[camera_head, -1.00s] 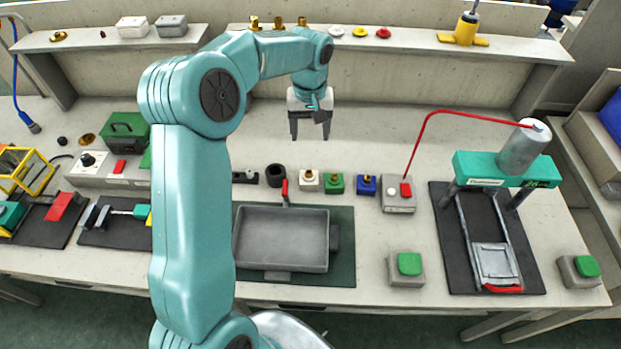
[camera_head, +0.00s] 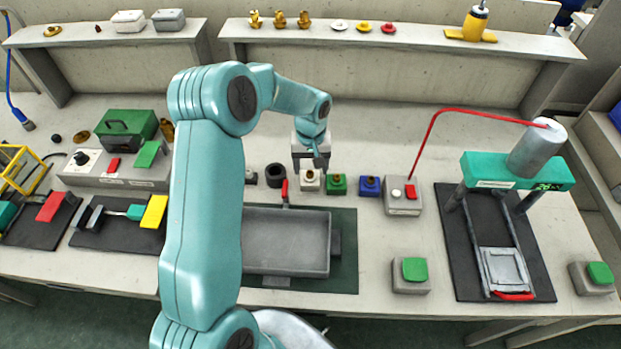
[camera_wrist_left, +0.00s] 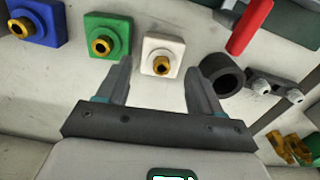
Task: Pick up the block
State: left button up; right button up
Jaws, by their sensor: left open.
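A row of small blocks with brass fittings lies on the table: white (camera_head: 309,180), green (camera_head: 336,184) and blue (camera_head: 368,186). Which one the task means, I cannot tell. My left gripper (camera_head: 311,168) points down just behind and above the white block. In the left wrist view the open, empty fingers (camera_wrist_left: 158,80) have the white block (camera_wrist_left: 170,47) between and beyond their tips. The green block (camera_wrist_left: 108,30) lies left of the fingers there, and the blue block (camera_wrist_left: 40,22) further left. My right gripper is not in view.
A black ring (camera_head: 275,175) sits close left of the white block. Table behind the blocks is clear.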

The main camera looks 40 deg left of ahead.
aim_at(310, 173)
pick_arm(q)
jog(key=f, duration=0.3)
jog(key=f+p, duration=0.1)
jog(key=shift+a+f, duration=0.15)
jog(key=shift+a, duration=0.15)
jog(key=shift+w+d+f, duration=0.1)
jog(key=shift+f, duration=0.2)
jog(key=c, duration=0.9)
jog(key=shift+r, duration=0.1)
